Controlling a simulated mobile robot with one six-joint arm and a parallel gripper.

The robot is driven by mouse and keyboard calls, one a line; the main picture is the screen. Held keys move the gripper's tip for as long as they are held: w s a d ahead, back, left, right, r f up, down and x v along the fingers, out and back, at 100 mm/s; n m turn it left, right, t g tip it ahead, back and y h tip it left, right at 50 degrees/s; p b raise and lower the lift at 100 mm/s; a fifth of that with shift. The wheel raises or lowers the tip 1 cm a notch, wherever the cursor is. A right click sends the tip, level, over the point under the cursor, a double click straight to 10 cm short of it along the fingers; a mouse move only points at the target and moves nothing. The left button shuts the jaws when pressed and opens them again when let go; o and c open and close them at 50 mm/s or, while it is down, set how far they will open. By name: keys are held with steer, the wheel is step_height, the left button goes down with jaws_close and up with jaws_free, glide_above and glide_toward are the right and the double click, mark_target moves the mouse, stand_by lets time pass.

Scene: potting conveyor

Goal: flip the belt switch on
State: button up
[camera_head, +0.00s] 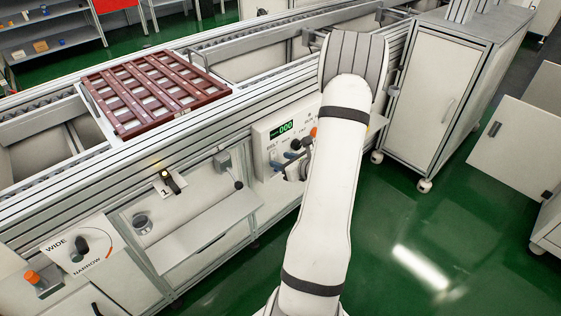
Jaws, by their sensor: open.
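Several controls show on the conveyor's front, and I cannot tell which one is the belt switch. A black toggle (172,183) with a lit yellow lamp above it stands over a "1" label. To its right is a grey lever box (223,162) with a dark-knobbed lever hanging down. A control panel (262,142) has a green display reading 000 and several knobs; my arm covers its right part. My white arm reaches from the bottom up past this panel. My gripper is hidden behind the arm.
A reddish-brown slatted tray (110,90) lies on the conveyor. A WIDE/NARROW selector (82,248) and an orange button (32,277) are at lower left. A white wheeled cabinet (436,98) stands to the right. Green floor (450,220) is clear at lower right.

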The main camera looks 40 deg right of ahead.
steer(key=shift+x, duration=1)
steer(key=shift+c, duration=0.4)
